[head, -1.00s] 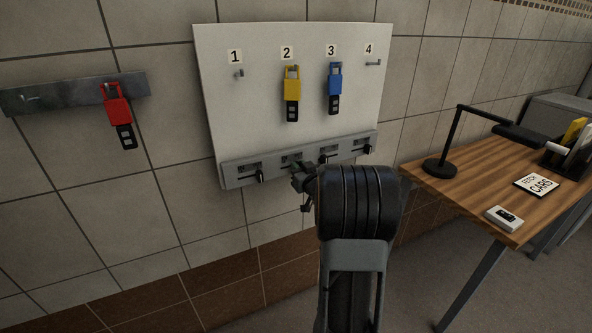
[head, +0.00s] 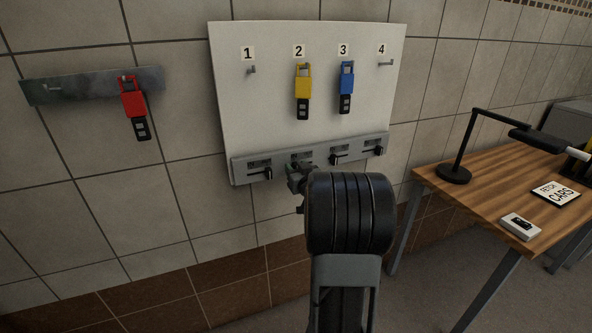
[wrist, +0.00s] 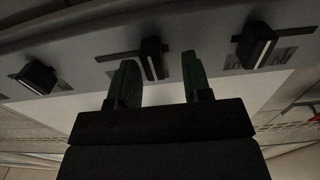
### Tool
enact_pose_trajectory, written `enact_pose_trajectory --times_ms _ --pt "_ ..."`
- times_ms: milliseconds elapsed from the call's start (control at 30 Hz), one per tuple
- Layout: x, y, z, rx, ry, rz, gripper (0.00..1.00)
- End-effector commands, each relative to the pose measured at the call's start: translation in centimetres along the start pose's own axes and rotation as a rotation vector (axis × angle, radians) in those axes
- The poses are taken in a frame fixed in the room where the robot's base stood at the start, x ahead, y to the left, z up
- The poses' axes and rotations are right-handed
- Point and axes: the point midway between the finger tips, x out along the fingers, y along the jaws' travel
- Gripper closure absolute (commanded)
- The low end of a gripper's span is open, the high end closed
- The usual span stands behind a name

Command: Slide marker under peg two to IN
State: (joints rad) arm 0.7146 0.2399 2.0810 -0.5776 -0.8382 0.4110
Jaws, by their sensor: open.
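A grey strip (head: 236,170) with several slots and black sliding markers runs along the bottom of the white board. Peg two (head: 306,65) holds a yellow padlock-shaped tag (head: 303,84). The marker under it is hidden behind my gripper in the head view. In the wrist view my gripper (wrist: 159,80) is open, and a black marker with a pale edge line (wrist: 152,58) stands between its two green-faced fingers, with gaps on both sides. Other markers show to the left (wrist: 36,77) and right (wrist: 255,45).
A blue tag (head: 346,85) hangs under label 3; pegs one (head: 252,70) and four (head: 386,63) are bare. A red tag (head: 133,102) hangs on a grey rail at left. A wooden desk (head: 480,190) with a black lamp (head: 455,172) stands at right.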

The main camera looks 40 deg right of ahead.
Motion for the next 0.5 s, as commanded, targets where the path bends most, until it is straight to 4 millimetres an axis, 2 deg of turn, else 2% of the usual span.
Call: enact_pose_trajectory --times_ms 133,233,500 --pt "-0.5 0.1 0.0 0.0 0.0 0.001 0.55" --pt "-1.6 0.1 -0.1 0.0 0.001 0.002 0.55" --pt "-7.1 0.0 -0.1 -0.001 0.002 0.002 0.55"
